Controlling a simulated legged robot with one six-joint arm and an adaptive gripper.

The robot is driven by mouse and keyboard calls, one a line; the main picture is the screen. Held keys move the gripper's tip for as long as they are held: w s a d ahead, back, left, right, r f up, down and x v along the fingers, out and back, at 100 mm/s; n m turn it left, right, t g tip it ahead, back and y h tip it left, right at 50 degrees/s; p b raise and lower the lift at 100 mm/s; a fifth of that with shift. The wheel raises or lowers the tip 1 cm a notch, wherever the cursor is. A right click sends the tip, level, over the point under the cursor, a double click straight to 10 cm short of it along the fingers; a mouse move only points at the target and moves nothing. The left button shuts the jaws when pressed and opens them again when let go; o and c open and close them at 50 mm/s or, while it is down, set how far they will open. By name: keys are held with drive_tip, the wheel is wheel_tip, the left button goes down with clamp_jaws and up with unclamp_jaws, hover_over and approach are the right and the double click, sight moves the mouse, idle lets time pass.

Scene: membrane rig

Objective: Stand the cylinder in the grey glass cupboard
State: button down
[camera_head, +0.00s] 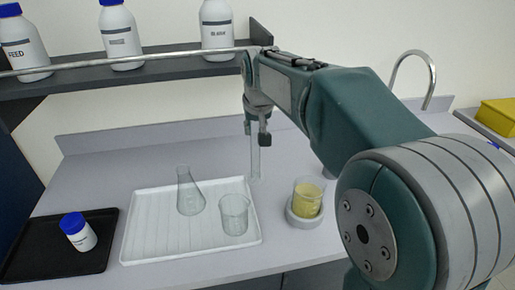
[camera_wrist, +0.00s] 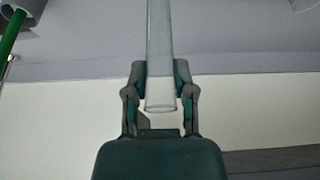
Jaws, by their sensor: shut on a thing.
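My gripper (camera_head: 262,141) is shut on a clear glass cylinder (camera_head: 255,165), which hangs roughly upright below the fingers in the head view, over the back of the bench. In the wrist view the gripper (camera_wrist: 161,88) has its two fingers on either side of the cylinder (camera_wrist: 159,45), near one end of it; the other end runs out of the picture. I cannot tell whether the cylinder's lower end touches the bench. The grey glass cupboard cannot be made out in either view.
A white tray (camera_head: 140,248) holds a flask (camera_head: 188,190) and a beaker (camera_head: 234,214). Right of it, a beaker of yellow liquid (camera_head: 307,196) sits on a round grey base. A black tray (camera_head: 92,262) holds a blue-capped bottle (camera_head: 79,233). A bottle shelf (camera_head: 160,70) with a rail is behind.

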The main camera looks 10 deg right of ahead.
drive_tip(key=w+d+f, duration=0.2)
drive_tip(key=w+f, duration=0.2)
drive_tip(key=f, duration=0.5)
drive_tip(key=shift+d, duration=0.35)
drive_tip(key=shift+c, duration=2.2)
unclamp_jaws()
